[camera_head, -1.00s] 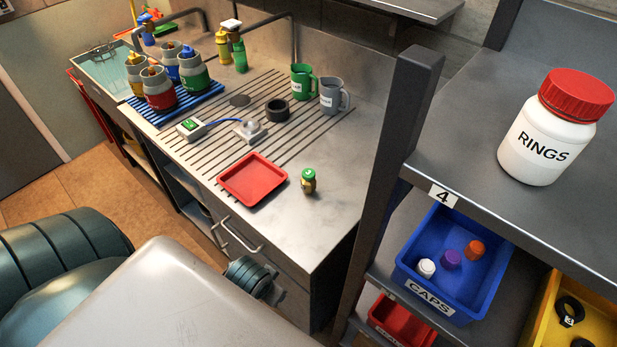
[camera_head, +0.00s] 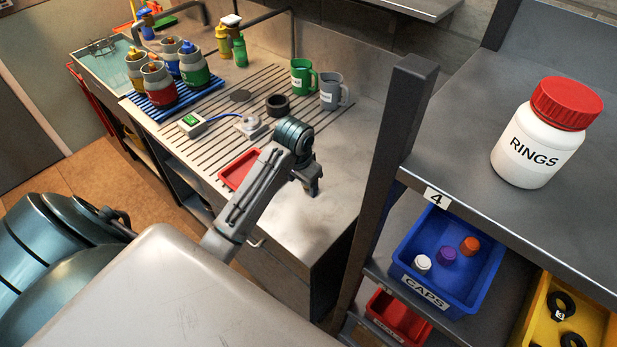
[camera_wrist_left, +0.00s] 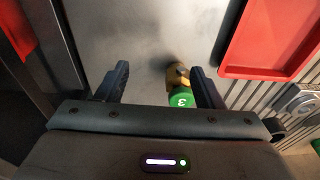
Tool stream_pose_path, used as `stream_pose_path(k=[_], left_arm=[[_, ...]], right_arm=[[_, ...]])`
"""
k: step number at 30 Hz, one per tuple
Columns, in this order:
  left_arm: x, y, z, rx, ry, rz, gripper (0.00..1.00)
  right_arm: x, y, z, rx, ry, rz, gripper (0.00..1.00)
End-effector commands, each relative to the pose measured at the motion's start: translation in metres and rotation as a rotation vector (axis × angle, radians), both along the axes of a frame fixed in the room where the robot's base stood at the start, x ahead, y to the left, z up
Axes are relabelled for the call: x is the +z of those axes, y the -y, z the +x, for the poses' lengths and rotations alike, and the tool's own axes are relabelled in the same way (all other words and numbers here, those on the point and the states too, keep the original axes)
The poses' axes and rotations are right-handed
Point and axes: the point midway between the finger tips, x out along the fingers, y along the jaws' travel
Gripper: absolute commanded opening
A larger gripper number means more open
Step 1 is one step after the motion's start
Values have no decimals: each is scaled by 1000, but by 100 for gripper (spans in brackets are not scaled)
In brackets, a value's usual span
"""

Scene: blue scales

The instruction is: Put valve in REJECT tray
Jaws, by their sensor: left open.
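The valve (camera_wrist_left: 180,88), a small brass piece with a green cap marked 3, is on the steel counter in the left wrist view. It lies between the two fingers, close to the right-hand one; contact cannot be told. In the head view my arm and gripper hide it. My left gripper (camera_head: 312,188) is open, low over the counter near its front right; its fingers also show in the wrist view (camera_wrist_left: 160,73). A red tray (camera_head: 236,170) lies on the counter left of the gripper, partly covered by my arm. The wrist view also shows it (camera_wrist_left: 272,45); no label is visible.
A dark ring (camera_head: 278,105), a green mug (camera_head: 302,78) and a grey mug (camera_head: 331,93) stand behind the gripper. A scale (camera_head: 250,126) is beyond the tray. A dark post (camera_head: 387,180) and shelving with bins bound the right side.

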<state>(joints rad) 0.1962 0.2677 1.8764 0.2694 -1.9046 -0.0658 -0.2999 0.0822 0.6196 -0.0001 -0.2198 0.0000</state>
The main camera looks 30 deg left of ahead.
Motion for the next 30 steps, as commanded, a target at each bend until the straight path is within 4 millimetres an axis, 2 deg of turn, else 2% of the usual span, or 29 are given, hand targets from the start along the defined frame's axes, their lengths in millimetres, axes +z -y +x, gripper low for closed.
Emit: stream_pose_path(k=[1, 3, 6, 10, 19, 25, 30], left_arm=[[13, -7, 19, 2, -5, -5, 61], [25, -13, 36, 2, -17, -13, 61], [39, -20, 51, 4, -28, -23, 61], [45, -23, 60, 4, -40, -31, 61], [4, -23, 66, 4, -43, -33, 61], [-10, -24, 68, 4, -41, -31, 61], [-28, -29, 72, 5, -43, -32, 61]], right_arm=[[0, 0, 0, 0, 0, 0, 0], [0, -1, 0, 0, 0, 1, 0], [0, -2, 0, -1, 0, 2, 0], [1, -3, 0, -1, 0, 4, 0], [15, -4, 0, -2, 0, 4, 0], [20, -4, 0, -2, 0, 4, 0], [37, -4, 0, -2, 0, 4, 0]])
